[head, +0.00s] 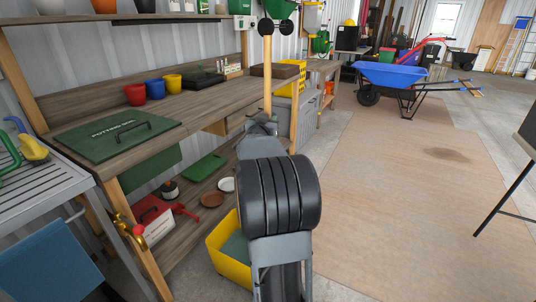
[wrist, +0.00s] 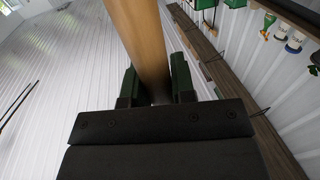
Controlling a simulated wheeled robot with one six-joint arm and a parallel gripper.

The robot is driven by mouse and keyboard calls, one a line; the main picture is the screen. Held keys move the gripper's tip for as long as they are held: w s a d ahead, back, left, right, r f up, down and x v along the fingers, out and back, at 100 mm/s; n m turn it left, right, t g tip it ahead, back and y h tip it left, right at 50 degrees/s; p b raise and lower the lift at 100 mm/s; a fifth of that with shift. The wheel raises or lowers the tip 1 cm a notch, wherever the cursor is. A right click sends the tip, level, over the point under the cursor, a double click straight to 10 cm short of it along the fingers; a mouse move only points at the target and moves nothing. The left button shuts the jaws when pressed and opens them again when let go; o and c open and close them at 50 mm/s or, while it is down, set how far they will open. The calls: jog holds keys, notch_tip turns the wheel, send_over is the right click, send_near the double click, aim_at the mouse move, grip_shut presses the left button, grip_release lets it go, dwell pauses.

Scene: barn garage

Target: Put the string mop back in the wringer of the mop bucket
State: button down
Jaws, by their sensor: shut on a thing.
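The string mop's wooden handle (head: 267,75) stands nearly upright beyond my arm in the head view. My gripper (head: 262,125) is shut on this handle. In the wrist view the handle (wrist: 143,42) runs up between the two green fingers of my gripper (wrist: 156,82). The mop's strings are not visible; my arm covers the area below the grip. A yellow tub (head: 215,262), which may be the mop bucket, stands on the floor left of my arm, with a grey-green surface inside. My arm hides its right side, and I cannot make out a wringer.
A wooden potting bench (head: 200,98) with pots and a green mat (head: 105,137) runs along the left. A grey slatted table (head: 50,180) is at the near left. A blue wheelbarrow (head: 392,75) stands farther back. The brown floor mat (head: 410,180) to the right is largely clear.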

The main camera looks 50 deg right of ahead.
notch_tip(320, 180, down, 8)
jog(key=b, duration=0.3)
jog(key=shift+f, duration=0.25)
dwell(0.3)
jog(key=c, duration=1.4)
grip_release()
jog(key=shift+f, duration=0.2)
jog(key=o, duration=0.5)
jog(key=shift+c, duration=0.2)
jog(key=shift+r, duration=0.15)
